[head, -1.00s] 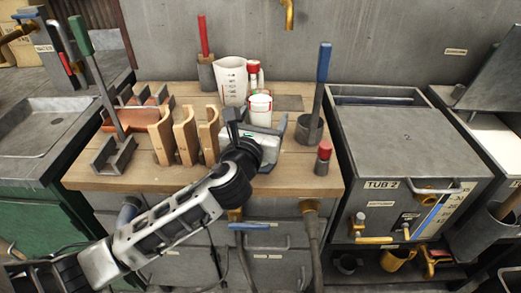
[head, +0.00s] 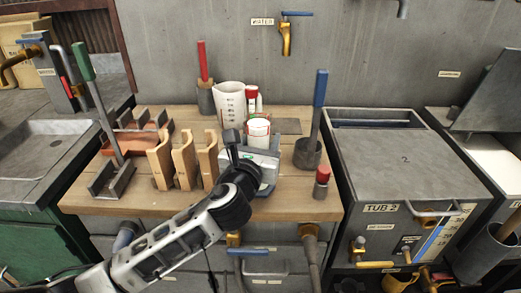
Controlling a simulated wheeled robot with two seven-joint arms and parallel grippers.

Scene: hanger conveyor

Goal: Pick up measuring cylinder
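A white, tapered measuring vessel with dark graduation marks (head: 229,107) stands upright on the wooden bench top. In front of it and to its right is a smaller white cylinder with a red band near its rim (head: 258,133); I cannot tell which is the measuring cylinder. My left gripper (head: 253,148) is at the smaller cylinder, its fingers spread on either side. The gripper body hides the cylinder's lower part, and I cannot tell whether the fingers touch it. My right gripper is not in view.
A red-capped white bottle (head: 252,98) stands close behind the small cylinder. Wooden holders (head: 184,165) stand to the left. A grey pot with a blue-handled tool (head: 308,152) and a red-topped piece (head: 321,183) stand to the right. Tub 2 (head: 395,160) adjoins the bench.

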